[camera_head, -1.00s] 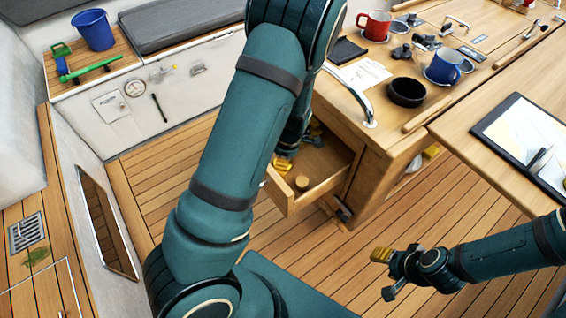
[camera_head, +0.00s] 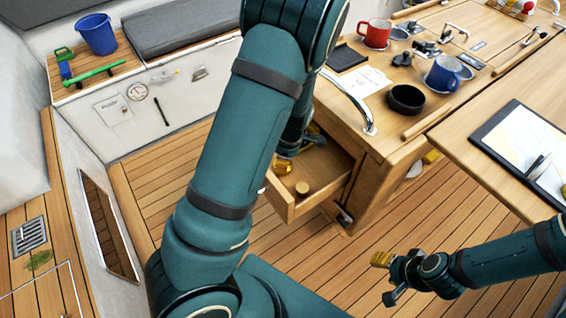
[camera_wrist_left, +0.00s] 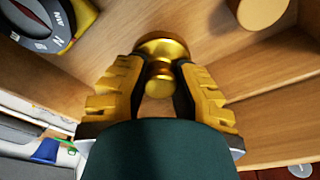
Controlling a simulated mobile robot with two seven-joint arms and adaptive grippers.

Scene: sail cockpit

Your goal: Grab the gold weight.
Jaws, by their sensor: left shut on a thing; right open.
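The gold weight (camera_wrist_left: 160,50) is a shiny, knobbed brass piece in the open wooden drawer (camera_head: 312,203). In the left wrist view my left gripper (camera_wrist_left: 160,75) has its yellow-padded fingers shut on the weight, one on each side of its narrower part. In the head view my left arm covers part of the drawer, and the gripper's yellow fingers (camera_head: 283,166) show just behind the arm. My right gripper (camera_head: 385,277) is open and empty over the floor at the lower right.
A round wooden piece (camera_head: 302,188) lies in the drawer, near the weight. A dark dial instrument (camera_wrist_left: 45,22) is at the drawer's other side. The drawer walls are close around my left gripper. The counter above holds mugs and a black bowl (camera_head: 406,99).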

